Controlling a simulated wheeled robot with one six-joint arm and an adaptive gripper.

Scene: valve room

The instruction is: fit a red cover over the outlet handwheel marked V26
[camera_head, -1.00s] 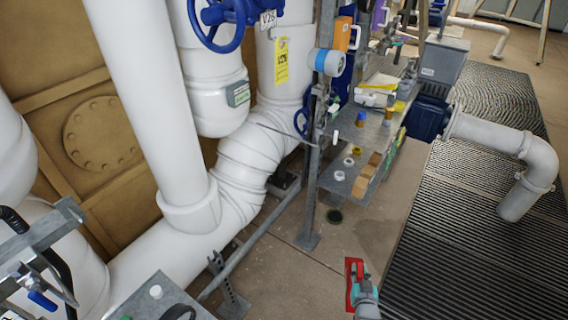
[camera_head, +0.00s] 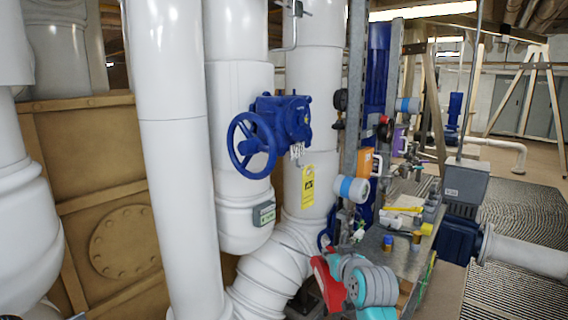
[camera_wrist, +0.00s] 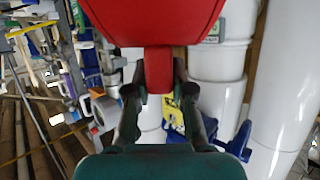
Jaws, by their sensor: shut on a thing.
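The red cover (camera_head: 328,284) is held at the bottom centre of the head view; it fills the top middle of the wrist view (camera_wrist: 155,20). My gripper (camera_head: 336,263) is shut on it; in the wrist view both fingers (camera_wrist: 160,78) clasp its narrow red stem. The blue handwheel (camera_head: 249,147) stands on its blue valve body (camera_head: 292,120) before a white pipe, bare, above and left of the cover and apart from it. A small white tag hangs by the valve, too small to read now. Part of the blue valve shows low right in the wrist view (camera_wrist: 242,137).
A thick white vertical pipe (camera_head: 180,150) stands left of the handwheel. A yellow tag (camera_head: 307,188) hangs on the pipe to its right. A grey post (camera_head: 352,100) and a cluttered bench (camera_head: 385,245) stand farther right.

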